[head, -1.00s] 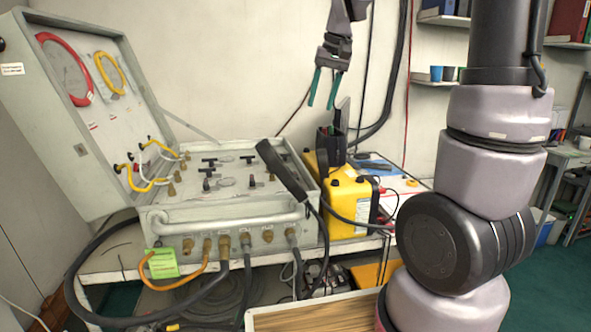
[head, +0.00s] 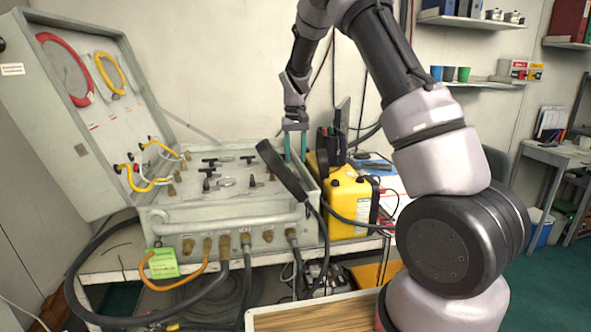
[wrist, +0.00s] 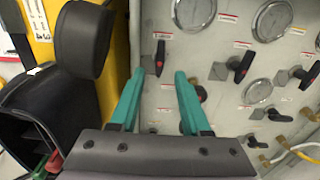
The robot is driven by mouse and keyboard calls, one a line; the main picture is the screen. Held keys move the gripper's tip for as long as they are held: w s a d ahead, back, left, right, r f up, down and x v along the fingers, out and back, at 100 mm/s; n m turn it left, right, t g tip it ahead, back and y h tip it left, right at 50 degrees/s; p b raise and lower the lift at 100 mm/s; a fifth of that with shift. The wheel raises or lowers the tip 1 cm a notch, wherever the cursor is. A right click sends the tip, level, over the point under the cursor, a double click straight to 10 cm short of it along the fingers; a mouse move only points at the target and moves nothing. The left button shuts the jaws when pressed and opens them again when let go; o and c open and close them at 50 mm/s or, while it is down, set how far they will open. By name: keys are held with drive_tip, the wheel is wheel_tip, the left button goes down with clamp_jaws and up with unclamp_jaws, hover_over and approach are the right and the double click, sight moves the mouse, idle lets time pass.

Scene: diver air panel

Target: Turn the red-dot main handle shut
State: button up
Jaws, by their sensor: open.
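The grey air panel (head: 232,205) lies in an open case, with several black handles and round gauges on its top. One black handle (wrist: 160,58) shows between and just beyond my fingertips in the wrist view. Other handles, such as a T-shaped one (wrist: 240,66), sit to its right, some with reddish marks. I cannot tell which handle carries the red dot. My gripper (head: 295,148) points down over the panel's right end, its two green fingers apart and empty. In the wrist view my gripper (wrist: 160,76) appears above the panel face, apart from the handle.
A yellow box (head: 347,205) and a black holder (head: 328,147) are close on the right. The open lid (head: 75,120) with coiled hoses rises at left.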

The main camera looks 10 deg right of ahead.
sight(296, 174)
wheel_tip(296, 174, down, 5)
idle(0.3)
clamp_jaws()
